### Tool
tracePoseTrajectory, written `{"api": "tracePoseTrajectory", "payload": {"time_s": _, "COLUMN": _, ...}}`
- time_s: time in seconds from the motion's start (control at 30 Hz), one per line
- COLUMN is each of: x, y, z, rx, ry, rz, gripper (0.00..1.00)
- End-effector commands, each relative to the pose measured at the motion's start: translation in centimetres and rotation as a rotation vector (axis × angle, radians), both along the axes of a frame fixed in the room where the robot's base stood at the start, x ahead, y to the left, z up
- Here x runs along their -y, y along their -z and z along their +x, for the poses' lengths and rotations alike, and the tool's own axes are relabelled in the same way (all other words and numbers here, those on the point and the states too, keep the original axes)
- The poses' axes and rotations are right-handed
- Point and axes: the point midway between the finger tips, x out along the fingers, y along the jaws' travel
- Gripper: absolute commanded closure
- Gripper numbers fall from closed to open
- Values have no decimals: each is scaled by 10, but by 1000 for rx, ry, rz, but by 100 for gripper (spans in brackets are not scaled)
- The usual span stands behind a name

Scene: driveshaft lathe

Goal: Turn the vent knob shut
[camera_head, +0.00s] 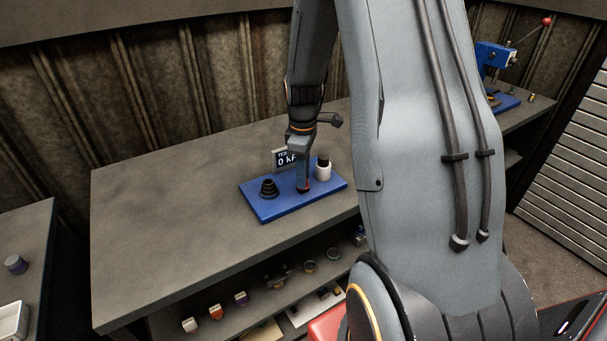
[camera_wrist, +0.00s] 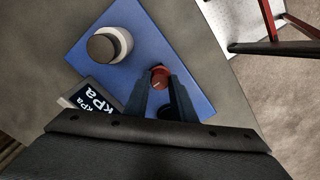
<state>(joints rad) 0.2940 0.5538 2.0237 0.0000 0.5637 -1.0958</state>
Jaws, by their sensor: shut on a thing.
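The red vent knob (camera_wrist: 160,72) sits on a blue base plate (camera_wrist: 125,70), between the fingertips of my gripper (camera_wrist: 160,82) in the wrist view. The fingers are shut on it from its two sides, and a pale mark shows on its top. In the head view my gripper (camera_head: 304,187) points down at the blue plate (camera_head: 265,212), and the knob is mostly hidden by the fingers. A small display (camera_head: 281,157) behind the gripper reads 0 and part of kPa. It also shows in the wrist view (camera_wrist: 90,101).
A white cylinder with a dark cap (camera_head: 323,172) stands close right of my gripper on the plate. A black stepped cone (camera_head: 268,189) stands to the left. The grey bench top (camera_head: 170,200) is clear left of the plate. A blue press (camera_head: 492,55) stands far right.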

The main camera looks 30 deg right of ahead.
Motion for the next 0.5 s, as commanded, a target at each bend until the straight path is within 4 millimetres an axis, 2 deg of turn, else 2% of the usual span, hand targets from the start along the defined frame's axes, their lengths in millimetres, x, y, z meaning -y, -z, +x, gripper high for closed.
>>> {"api": "tracePoseTrajectory", "payload": {"time_s": 0.27, "x": 0, "y": -1, "z": 0, "rx": -1, "ry": 128, "rz": 0, "gripper": 99}}
{"api": "tracePoseTrajectory", "payload": {"time_s": 0.5, "x": 0, "y": -1, "z": 0, "rx": -1, "ry": 337, "rz": 0, "gripper": 99}}
